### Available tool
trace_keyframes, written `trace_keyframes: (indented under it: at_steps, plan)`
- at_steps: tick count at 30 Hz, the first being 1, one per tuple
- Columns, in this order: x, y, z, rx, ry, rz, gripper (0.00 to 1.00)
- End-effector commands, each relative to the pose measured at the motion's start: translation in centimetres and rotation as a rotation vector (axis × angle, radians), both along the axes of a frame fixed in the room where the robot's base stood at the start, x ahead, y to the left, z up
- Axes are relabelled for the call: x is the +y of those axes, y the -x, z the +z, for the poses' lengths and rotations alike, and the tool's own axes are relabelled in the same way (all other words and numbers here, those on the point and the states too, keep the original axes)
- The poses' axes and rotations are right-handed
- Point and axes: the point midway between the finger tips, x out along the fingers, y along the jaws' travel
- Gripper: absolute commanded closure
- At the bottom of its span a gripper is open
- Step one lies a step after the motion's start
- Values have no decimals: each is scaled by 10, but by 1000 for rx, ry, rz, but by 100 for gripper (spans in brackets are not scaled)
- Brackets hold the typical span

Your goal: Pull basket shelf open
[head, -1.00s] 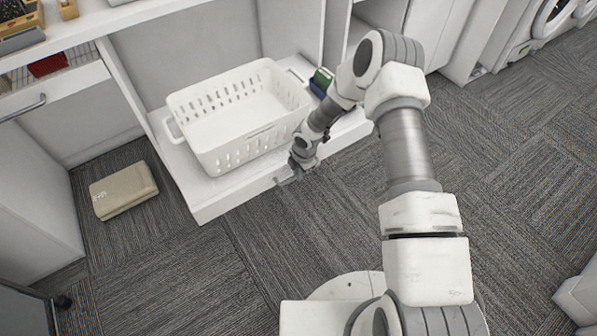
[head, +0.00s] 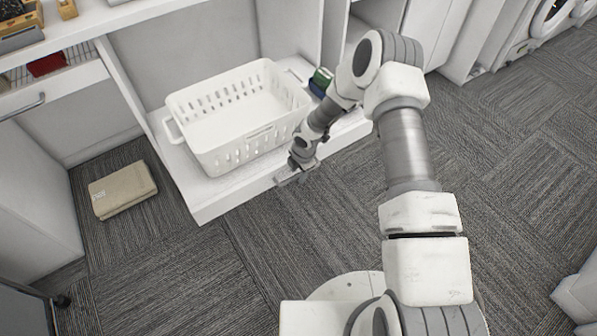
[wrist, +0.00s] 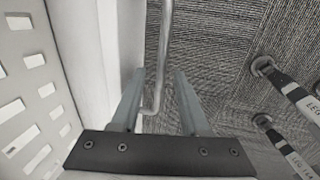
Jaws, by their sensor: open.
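The white basket shelf (head: 214,203) is low in the cabinet and carries a white slotted laundry basket (head: 215,155). In the wrist view, the shelf's front (wrist: 122,40) runs along the left of my fingers and the basket's slotted side (wrist: 30,75) is further left. A thin metal handle (wrist: 166,45) stands off the shelf front and bends back toward it near my fingertips. My gripper (head: 285,179) is at the front edge of the shelf. In the wrist view my gripper (wrist: 159,75) is open, with the handle between its fingers; contact cannot be told.
Small green and blue items (head: 321,80) sit right of the basket. Grey carpet (head: 270,240) in front of the shelf is clear up to my base.

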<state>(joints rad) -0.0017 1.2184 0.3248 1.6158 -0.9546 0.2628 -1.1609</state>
Motion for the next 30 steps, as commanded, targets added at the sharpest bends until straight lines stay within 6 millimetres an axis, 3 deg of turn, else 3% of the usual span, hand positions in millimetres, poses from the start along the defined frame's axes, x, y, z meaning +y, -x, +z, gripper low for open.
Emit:
trace_keyframes:
  at_steps: [8, 24, 30]
  plan:
    - [-1, 2, 16, -2, -1, 0, 55]
    - [-15, 21, 139, -2, -1, 0, 55]
    - [-18, 25, 164, 0, 0, -1, 55]
